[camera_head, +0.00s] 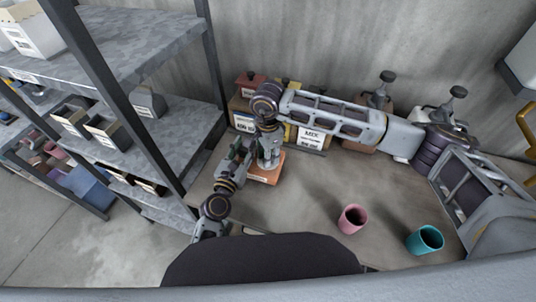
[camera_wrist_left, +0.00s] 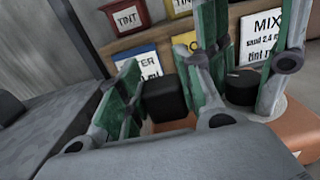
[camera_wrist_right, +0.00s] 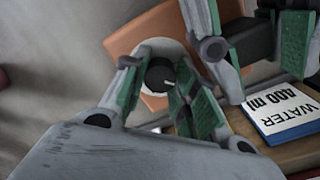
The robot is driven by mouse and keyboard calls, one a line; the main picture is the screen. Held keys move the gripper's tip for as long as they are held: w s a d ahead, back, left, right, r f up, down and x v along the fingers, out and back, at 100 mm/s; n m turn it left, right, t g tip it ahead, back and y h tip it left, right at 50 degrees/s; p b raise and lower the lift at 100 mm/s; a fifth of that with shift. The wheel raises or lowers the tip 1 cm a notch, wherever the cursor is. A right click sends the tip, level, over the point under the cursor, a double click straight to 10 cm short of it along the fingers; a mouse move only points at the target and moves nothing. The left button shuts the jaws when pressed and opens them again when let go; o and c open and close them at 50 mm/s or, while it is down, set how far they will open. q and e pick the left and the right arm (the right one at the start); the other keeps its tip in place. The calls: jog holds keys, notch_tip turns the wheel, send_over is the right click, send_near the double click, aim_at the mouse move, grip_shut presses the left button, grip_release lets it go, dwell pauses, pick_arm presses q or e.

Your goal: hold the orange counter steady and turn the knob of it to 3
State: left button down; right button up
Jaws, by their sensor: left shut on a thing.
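The orange counter (camera_head: 262,175) stands on the table below the shelf wall, with a white round dial and a black knob (camera_wrist_right: 160,75) with a pale mark. My left gripper (camera_wrist_left: 165,95) is shut on the counter's dark block (camera_wrist_right: 252,42), one finger on each side. My right gripper (camera_wrist_right: 160,82) is over the dial, its green-padded fingers on both sides of the knob with a slight gap showing. The left wrist view also shows the knob (camera_wrist_left: 240,88) between the right fingers. Any numbers on the dial are hidden or too small to read.
Behind the counter stand containers, among them a WATER label (camera_wrist_right: 285,110) and a MIX label (camera_head: 312,138). A pink cup (camera_head: 352,219) and a teal cup (camera_head: 425,240) stand at the right front. A metal shelf (camera_head: 150,130) is at the left. The table's middle is clear.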

jog(key=c, duration=0.3)
jog(key=shift+m, duration=0.6)
jog(key=m, duration=0.3)
jog(key=shift+m, duration=2.3)
jog(key=o, duration=0.8)
